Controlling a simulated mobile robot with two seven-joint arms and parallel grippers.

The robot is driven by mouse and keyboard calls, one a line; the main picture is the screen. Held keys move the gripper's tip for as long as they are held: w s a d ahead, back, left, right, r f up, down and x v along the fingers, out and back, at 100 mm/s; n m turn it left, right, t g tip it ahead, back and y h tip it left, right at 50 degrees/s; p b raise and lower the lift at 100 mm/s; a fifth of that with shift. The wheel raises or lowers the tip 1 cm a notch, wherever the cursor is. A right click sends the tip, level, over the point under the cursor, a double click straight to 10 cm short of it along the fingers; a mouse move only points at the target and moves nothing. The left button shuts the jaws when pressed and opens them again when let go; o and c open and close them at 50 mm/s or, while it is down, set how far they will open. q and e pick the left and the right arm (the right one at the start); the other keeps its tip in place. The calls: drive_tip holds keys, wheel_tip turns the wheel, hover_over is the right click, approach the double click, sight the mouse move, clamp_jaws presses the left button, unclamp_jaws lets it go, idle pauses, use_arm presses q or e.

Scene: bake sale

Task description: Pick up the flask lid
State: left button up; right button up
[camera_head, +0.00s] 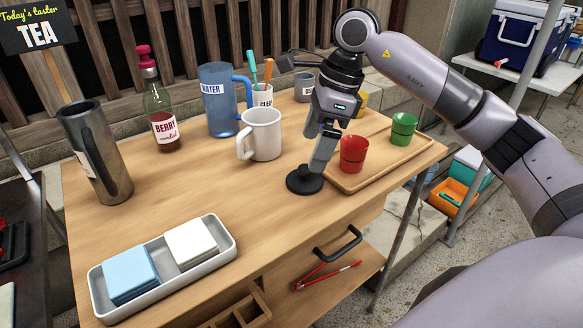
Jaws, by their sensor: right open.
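The flask lid (304,180) is a round black disc with a small raised knob, lying on the wooden table (195,200) beside the left end of the wooden tray. My left gripper is not in view.
The wooden tray (375,172) holds a red cup (353,154) close to my right gripper and a green cup (403,129). A white mug (262,135), blue water jug (217,98) and berry bottle (160,112) stand behind. A cloth tray (215,262) lies in front.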

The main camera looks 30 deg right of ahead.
sight(305, 167)
drive_tip(key=shift+x, duration=3.5)
drive_tip(key=shift+w, duration=0.1)
drive_tip(key=c, duration=1)
